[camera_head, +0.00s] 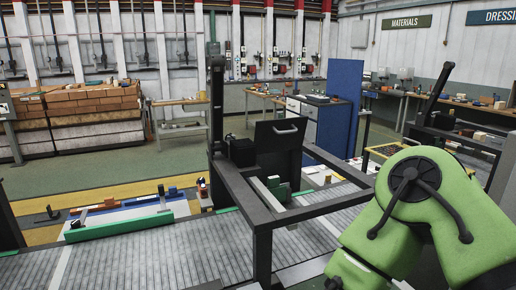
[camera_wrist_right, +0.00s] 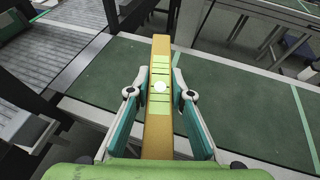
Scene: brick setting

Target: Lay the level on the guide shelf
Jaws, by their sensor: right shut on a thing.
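My right gripper (camera_wrist_right: 159,94) has its two teal fingers shut on the level (camera_wrist_right: 161,60), a long yellow bar with paler green bands and a bright round spot. The level runs away from the wrist, above a dark green surface (camera_wrist_right: 240,105); I cannot tell the gap. In the head view my green right arm fills the lower right; its gripper and the level are not visible there. I cannot tell for sure which surface is the guide shelf. My left gripper is in neither view.
A grey slatted conveyor (camera_head: 150,262) crosses the front, with a dark metal frame (camera_head: 262,225) standing over it. A green rail (camera_head: 118,227) runs along its far edge. Brick stacks (camera_head: 92,100) and a blue panel (camera_head: 341,105) stand farther back. Open floor lies between.

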